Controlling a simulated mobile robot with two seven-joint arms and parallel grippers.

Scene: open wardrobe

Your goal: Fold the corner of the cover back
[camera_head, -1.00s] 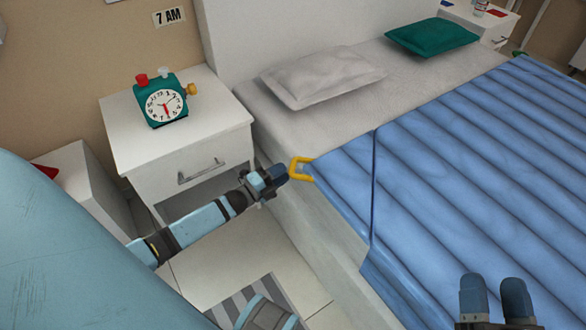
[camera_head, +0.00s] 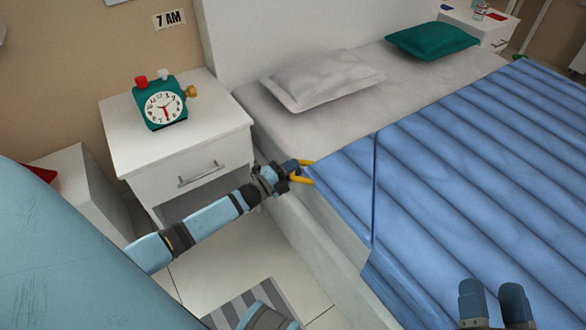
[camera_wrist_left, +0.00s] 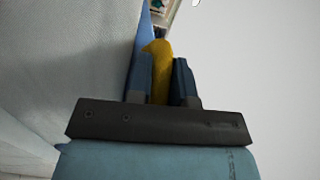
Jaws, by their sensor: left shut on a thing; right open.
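The blue quilted cover (camera_head: 465,165) lies over the bed, with its near-left corner section (camera_head: 342,180) at the bed's left edge. A yellow handle (camera_head: 303,179) is attached at that corner. My left gripper (camera_head: 294,170) is shut on the yellow handle, beside the bed. In the left wrist view the yellow handle (camera_wrist_left: 159,72) stands between the fingers of my left gripper (camera_wrist_left: 162,82), with a strip of blue cover behind it. My right gripper (camera_head: 494,300) is open and empty above the cover at the lower right.
A white nightstand (camera_head: 180,150) with a green alarm clock (camera_head: 161,104) stands left of the bed. A white pillow (camera_head: 318,80) and a green pillow (camera_head: 432,40) lie at the head. Bare sheet (camera_head: 300,128) lies between pillows and cover.

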